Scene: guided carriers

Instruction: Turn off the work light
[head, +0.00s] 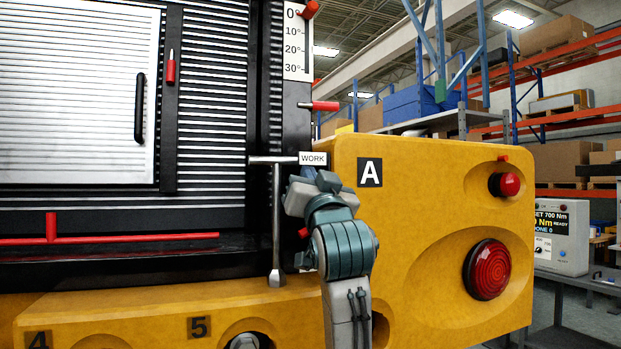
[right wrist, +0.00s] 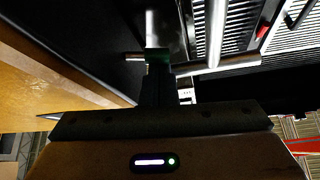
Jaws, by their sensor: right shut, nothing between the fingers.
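A white label reading WORK (head: 313,158) is on the machine at the left edge of the yellow housing (head: 430,215). My right gripper (head: 318,182) is just below this label, and its arm comes up from below. In the right wrist view the fingers (right wrist: 157,58) are shut with nothing between them, close to dark machine surfaces. The switch that belongs to the label cannot be made out; my gripper and wrist cover the area under it. No lit work lamp can be identified. My left gripper is not in view.
A metal T-handle tool (head: 277,215) stands upright just left of my gripper; its crossbar (right wrist: 218,66) also shows close by in the right wrist view. A red-tipped lever (head: 320,106) is above the label. Red lamps (head: 487,269) sit on the housing at right.

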